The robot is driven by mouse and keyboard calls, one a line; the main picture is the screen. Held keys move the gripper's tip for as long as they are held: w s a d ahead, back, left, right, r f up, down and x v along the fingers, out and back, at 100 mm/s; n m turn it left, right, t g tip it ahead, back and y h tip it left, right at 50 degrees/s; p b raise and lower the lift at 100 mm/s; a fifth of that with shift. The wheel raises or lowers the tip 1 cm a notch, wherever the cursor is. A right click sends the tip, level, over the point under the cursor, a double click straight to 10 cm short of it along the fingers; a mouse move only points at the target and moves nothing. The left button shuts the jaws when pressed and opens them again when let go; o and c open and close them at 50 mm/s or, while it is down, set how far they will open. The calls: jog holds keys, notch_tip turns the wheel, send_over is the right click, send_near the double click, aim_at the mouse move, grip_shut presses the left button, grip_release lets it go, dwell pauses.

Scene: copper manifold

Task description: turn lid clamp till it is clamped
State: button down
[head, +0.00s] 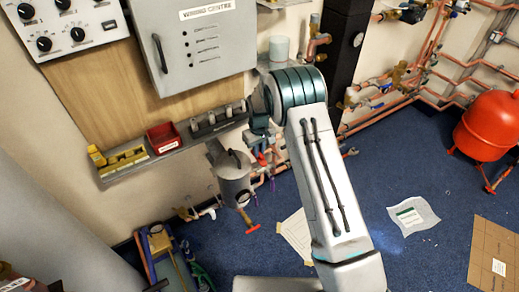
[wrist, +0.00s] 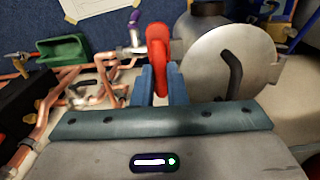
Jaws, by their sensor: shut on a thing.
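The lid clamp (wrist: 158,42) is a red curved lever that stands up beside the pot lid in the wrist view. My gripper (wrist: 161,80) has its two blue fingers on either side of the lever's lower part and is shut on it. The round metal lid (wrist: 207,68) with a dark curved handle is just right of the fingers. In the head view the grey metal pot (head: 236,192) stands below the wall shelf. A small red part of the clamp (head: 262,159) shows at the pot's right, mostly hidden by my arm.
Copper pipes (wrist: 108,82) and a green bin (wrist: 62,48) are left of the gripper in the wrist view. In the head view a shelf (head: 178,146) with a red bin (head: 163,138) is above the pot.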

jog(key=shift+m, duration=0.3)
jog(key=m+b, duration=0.2)
jog(key=m, duration=0.1)
jog(key=shift+f+m+b, duration=0.1)
jog(key=shift+m+b, duration=0.2)
jog(key=m+b, duration=0.1)
jog(key=m, duration=0.3)
jog(key=shift+m, duration=0.3)
jog(key=m, duration=0.4)
jog(key=shift+m+b, duration=0.3)
jog(key=shift+b, duration=0.1)
jog(key=shift+r+m, duration=0.2)
jog(key=shift+m, duration=1.9)
jog(key=c, duration=1.5)
grip_release()
jog(key=shift+o, duration=0.2)
notch_tip(320, 180, up, 14)
